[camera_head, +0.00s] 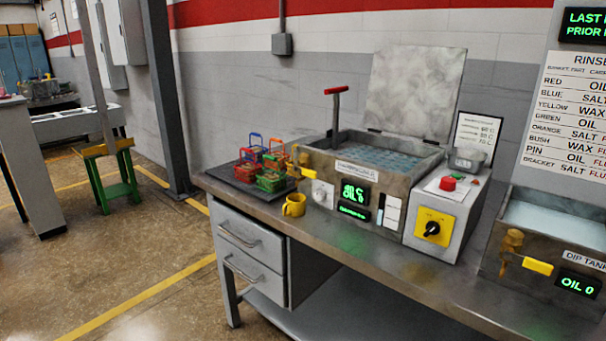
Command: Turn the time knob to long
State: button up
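Two knobs show on the bench. A pale round knob (322,194) is on the front of the grey tank (400,160), left of a green lit display (354,195). A black rotary knob (432,229) with a light pointer mark is on a yellow plate (447,220), on the front of a grey control box (411,240) right of the tank. The labels by both knobs are too small to read, so I cannot tell which is the time knob or where either is set. My gripper is not in view.
A red button (448,184) tops the control box. Left of the tank are a yellow cup (293,205) and a tray (232,182) with several coloured baskets (270,181). A dip tank (556,225) stands at right. Free floor (120,270) lies left of the bench.

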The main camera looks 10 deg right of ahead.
aim_at(319, 195)
jog(key=i, duration=0.95)
